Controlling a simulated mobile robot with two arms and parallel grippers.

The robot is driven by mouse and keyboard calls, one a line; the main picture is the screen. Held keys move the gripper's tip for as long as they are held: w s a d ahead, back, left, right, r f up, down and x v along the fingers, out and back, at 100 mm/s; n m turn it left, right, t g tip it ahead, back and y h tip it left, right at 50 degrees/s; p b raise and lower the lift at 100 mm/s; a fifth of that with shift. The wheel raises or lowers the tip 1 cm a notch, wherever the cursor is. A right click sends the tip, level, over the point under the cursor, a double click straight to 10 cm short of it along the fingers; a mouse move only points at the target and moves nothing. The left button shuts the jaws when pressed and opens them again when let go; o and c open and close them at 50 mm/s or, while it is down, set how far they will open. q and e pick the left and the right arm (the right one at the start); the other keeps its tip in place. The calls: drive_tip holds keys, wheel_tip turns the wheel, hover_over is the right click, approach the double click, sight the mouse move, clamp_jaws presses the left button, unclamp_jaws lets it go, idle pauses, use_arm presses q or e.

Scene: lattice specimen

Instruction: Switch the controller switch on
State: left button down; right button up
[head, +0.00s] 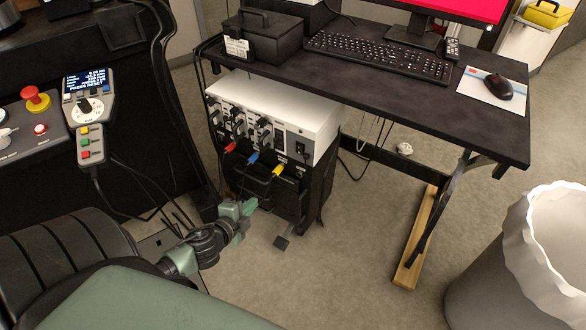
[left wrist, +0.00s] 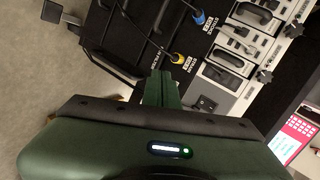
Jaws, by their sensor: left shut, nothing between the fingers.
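The controller (head: 310,112) is a white-topped box with a grey front, standing on a black unit under the desk. A small black switch (head: 301,148) sits at the right end of its front; whether it is on or off is too small to tell. In the left wrist view the switch (left wrist: 205,103) lies just right of the fingertips. My left gripper (head: 245,210) is shut and empty, in front of and below the controller, apart from the switch. It also shows in the left wrist view (left wrist: 162,88). My right gripper is not in view.
Red, blue and yellow plugs (head: 278,171) with cables stick out below the controller's front. The black desk (head: 400,105) overhangs it, with a keyboard (head: 378,56) on top. A control panel (head: 35,125) stands left.

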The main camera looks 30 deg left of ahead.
use_arm(q)
drive_tip(key=w+d+r+m+t+h+b, duration=0.1)
drive_tip(key=w+d+r+m+t+b, duration=0.2)
drive_tip(key=r, duration=0.7)
drive_tip(key=shift+w+d+r+m+h, duration=0.15)
drive_tip(key=shift+w+d+m+h, duration=0.15)
drive_tip(key=shift+d+m, duration=0.15)
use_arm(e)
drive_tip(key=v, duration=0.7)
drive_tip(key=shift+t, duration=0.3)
use_arm(q)
drive_tip(key=shift+w, duration=0.1)
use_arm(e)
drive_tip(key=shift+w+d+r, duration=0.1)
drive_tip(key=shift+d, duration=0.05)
use_arm(q)
drive_tip(key=b, duration=0.1)
approach(299, 147)
drive_tip(key=x, duration=0.5)
drive_tip(key=shift+w+a+f, duration=0.1)
drive_tip(key=shift+f, duration=0.3)
drive_tip(key=shift+w, duration=0.75)
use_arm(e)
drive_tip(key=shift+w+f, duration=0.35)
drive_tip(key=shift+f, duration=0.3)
